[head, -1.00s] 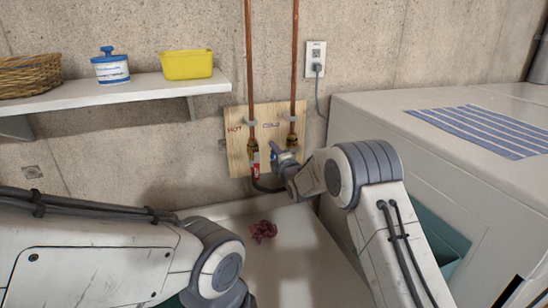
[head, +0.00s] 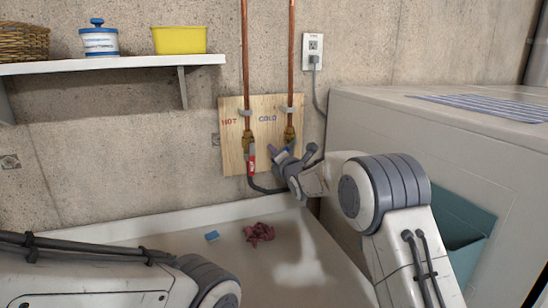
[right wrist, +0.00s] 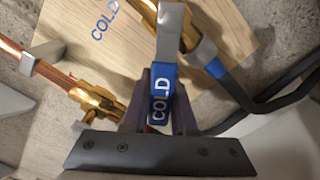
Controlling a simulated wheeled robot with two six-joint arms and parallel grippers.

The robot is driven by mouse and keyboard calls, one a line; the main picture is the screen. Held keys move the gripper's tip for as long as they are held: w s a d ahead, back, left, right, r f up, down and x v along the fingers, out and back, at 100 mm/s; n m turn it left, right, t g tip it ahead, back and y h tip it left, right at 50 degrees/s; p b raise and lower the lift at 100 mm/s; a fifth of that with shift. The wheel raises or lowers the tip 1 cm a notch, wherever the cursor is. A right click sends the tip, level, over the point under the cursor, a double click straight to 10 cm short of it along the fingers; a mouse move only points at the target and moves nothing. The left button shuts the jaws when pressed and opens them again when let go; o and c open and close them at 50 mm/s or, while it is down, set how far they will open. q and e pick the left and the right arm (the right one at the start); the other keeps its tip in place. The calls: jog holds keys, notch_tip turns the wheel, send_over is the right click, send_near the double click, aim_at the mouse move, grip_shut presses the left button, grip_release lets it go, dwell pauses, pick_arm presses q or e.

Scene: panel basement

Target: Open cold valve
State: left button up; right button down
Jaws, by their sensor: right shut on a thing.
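The cold valve (head: 290,134) is a brass body on the right copper pipe, on a wooden board (head: 235,163) marked HOT and COLD. It also shows in the right wrist view (right wrist: 190,35). Its lever has a blue sleeve (right wrist: 161,95) printed COLD. My right gripper (head: 284,156) is shut on this lever, with a dark finger on each side of the sleeve in the right wrist view (right wrist: 160,104). The lever appears to lie across its pipe's line. In the head view the gripper hides most of the lever. My left gripper is out of frame.
A white basin beneath holds a red cloth (head: 259,232) and a blue sponge (head: 212,236). A white appliance (head: 400,125) stands right. A shelf (head: 110,65) is upper left.

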jog(key=shift+f, duration=0.1)
jog(key=c, duration=0.7)
grip_release()
jog(key=shift+s, duration=0.15)
jog(key=shift+b+v, duration=1.75)
jog(key=shift+v, duration=3.35)
